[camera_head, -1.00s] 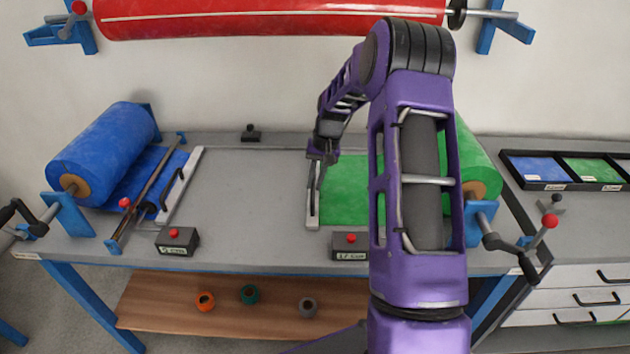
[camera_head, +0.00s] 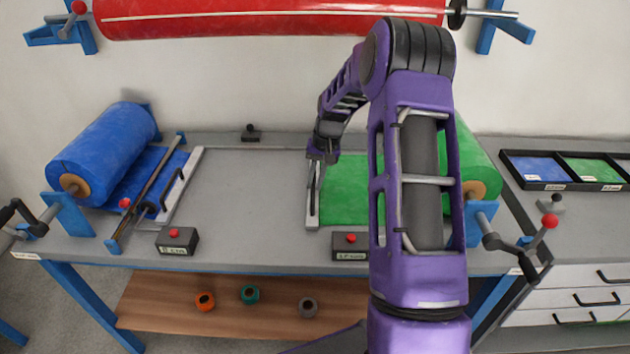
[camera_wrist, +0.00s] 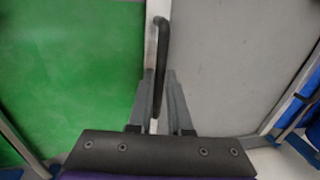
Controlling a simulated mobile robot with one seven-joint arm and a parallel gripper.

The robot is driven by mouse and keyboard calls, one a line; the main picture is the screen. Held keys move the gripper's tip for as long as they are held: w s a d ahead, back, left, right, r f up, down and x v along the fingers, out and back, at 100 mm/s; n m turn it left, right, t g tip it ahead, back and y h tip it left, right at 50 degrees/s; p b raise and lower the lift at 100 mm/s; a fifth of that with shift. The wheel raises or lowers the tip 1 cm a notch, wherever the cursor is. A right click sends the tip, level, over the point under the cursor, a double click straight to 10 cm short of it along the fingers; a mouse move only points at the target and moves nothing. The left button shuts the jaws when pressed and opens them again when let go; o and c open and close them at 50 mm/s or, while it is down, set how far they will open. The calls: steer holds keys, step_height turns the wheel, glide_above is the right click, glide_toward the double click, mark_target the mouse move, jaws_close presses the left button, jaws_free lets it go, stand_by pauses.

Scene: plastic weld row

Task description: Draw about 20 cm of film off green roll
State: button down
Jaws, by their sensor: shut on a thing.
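The green roll (camera_head: 470,165) sits at the right of the bench, partly hidden behind my arm. A sheet of green film (camera_head: 345,190) lies flat from it toward the left and also shows in the wrist view (camera_wrist: 70,75). Its left end meets a pale metal bar (camera_head: 313,215) with a dark upright handle (camera_wrist: 160,45). My gripper (camera_wrist: 163,85) is shut on this handle, with one finger on each side. In the head view my gripper (camera_head: 316,180) is over the bar, near the film's left edge.
Bare grey bench (camera_head: 245,190) lies left of the bar. Farther left are a blue roll (camera_head: 105,150) and another pale bar (camera_head: 180,185). Two boxes with red buttons, one at left (camera_head: 177,241) and one at right (camera_head: 350,246), stand along the front edge.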

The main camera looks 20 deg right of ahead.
steer(key=a, duration=0.1)
steer(key=w+a, duration=0.1)
steer(key=a, duration=0.1)
steer(key=shift+w, duration=0.2)
steer(key=c, duration=0.8)
jaws_free()
steer(key=shift+s+d, duration=0.1)
steer(key=shift+c, duration=0.2)
steer(key=shift+r, duration=0.15)
steer(key=s+d+r, duration=0.1)
steer(key=d+r, duration=0.2)
steer(key=r, duration=1.4)
steer(key=shift+s+p, duration=0.2)
steer(key=shift+p, duration=0.25)
